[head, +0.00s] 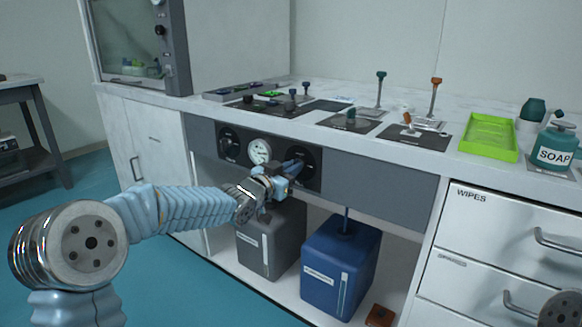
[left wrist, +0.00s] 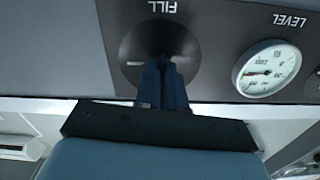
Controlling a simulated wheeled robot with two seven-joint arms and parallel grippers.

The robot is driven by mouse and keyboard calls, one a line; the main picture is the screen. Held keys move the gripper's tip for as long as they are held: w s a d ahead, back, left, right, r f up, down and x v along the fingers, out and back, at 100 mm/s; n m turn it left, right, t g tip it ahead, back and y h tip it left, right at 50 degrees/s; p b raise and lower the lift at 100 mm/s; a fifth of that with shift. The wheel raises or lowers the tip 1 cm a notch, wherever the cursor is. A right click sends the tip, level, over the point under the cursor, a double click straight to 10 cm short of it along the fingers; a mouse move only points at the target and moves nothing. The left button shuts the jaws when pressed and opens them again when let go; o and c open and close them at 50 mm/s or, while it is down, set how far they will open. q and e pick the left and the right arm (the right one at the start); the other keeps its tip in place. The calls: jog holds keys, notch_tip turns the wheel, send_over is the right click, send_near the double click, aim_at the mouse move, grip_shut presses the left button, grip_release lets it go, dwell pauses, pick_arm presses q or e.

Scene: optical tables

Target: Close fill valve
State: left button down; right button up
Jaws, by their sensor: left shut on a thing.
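The fill valve (head: 309,165) is a round black knob on the dark front panel under the bench top, partly covered by my left gripper in the head view. In the left wrist view the knob (left wrist: 133,52) sits below the label FILL, which appears upside down. My left gripper (head: 294,167) reaches it from the front, and its blue fingers (left wrist: 165,75) are shut on the knob's middle grip. The grip itself is mostly hidden between the fingers. The level gauge (head: 260,151), a white dial, is left of the valve in the head view; it also shows in the left wrist view (left wrist: 268,70).
Another black knob (head: 228,142) is left of the gauge. A grey canister (head: 262,250) and a blue canister (head: 335,265) stand in the open space below the panel. A green tray (head: 490,138) and a soap bottle (head: 555,148) are on the bench top at right.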

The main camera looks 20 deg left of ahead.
pick_arm(q)
jog(key=shift+r+n, duration=0.15)
jog(key=shift+n, duration=0.75)
jog(key=c, duration=1.2)
grip_release()
jog(key=shift+c, duration=0.2)
jog(key=v, duration=1.3)
jog(key=shift+s, duration=0.35)
